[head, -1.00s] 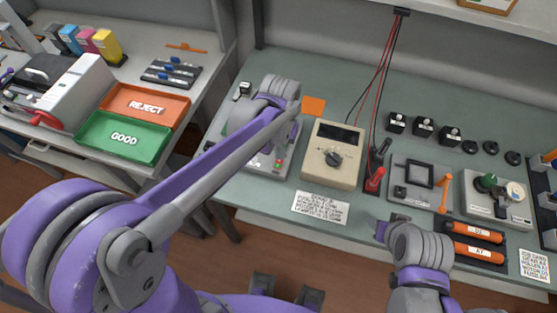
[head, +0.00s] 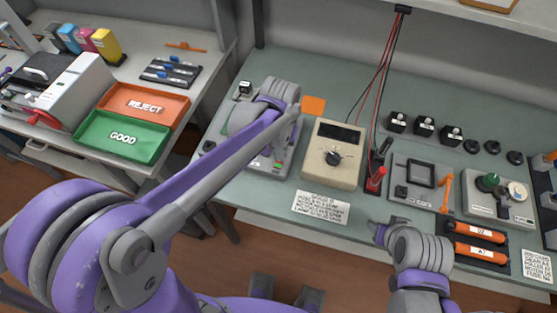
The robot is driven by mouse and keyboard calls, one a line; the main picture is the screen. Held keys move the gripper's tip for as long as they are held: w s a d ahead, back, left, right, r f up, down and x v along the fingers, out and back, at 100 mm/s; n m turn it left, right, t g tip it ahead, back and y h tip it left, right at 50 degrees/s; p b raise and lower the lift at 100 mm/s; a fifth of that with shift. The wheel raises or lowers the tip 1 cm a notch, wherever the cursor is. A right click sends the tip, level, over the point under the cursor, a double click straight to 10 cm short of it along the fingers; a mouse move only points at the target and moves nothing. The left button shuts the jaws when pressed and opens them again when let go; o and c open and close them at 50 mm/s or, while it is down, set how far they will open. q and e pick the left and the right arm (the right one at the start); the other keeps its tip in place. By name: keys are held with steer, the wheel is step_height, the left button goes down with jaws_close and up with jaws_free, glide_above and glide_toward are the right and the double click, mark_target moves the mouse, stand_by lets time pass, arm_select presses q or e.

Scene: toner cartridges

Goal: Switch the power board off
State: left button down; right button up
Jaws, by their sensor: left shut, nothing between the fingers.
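A light grey board (head: 279,162) lies on the green bench under my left arm, with small green and red spots at its right edge. It looks like the power board, but its switch is hidden behind my arm. My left gripper (head: 244,122) is over the board's upper part, seen from behind. Its fingers are mostly hidden and it is shut with nothing in it. Whether it touches the board I cannot tell. My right gripper (head: 378,231) is at the bench's front edge, away from the board, and its finger gap is unclear.
A beige meter (head: 333,153) with a dial stands right of the board, with red and black probes (head: 377,176) beside it. A printed card (head: 321,207) lies in front. An orange square (head: 313,105) lies behind. A green GOOD tray (head: 122,139) is on the left table.

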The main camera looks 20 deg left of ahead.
arm_select(q)
steer(key=shift+f, duration=0.25)
arm_select(e)
steer(key=shift+f, duration=0.2)
arm_select(q)
steer(key=shift+r, duration=0.1)
steer(key=shift+r+p, duration=1.8)
steer(key=shift+r, duration=1.7)
arm_select(e)
steer(key=r, duration=0.1)
steer(key=w+r, duration=0.1)
steer(key=r, duration=0.1)
steer(key=w+r, duration=0.1)
steer(key=r, duration=0.1)
steer(key=shift+r, duration=0.1)
steer(key=shift+s, duration=0.15)
arm_select(q)
steer(key=s+a+t, duration=0.5)
steer(key=s+a, duration=0.1)
steer(key=s, duration=0.6)
steer(key=shift+s+a+f+t, duration=0.15)
steer(key=shift+a+f+t, duration=0.15)
steer(key=shift+t, duration=0.1)
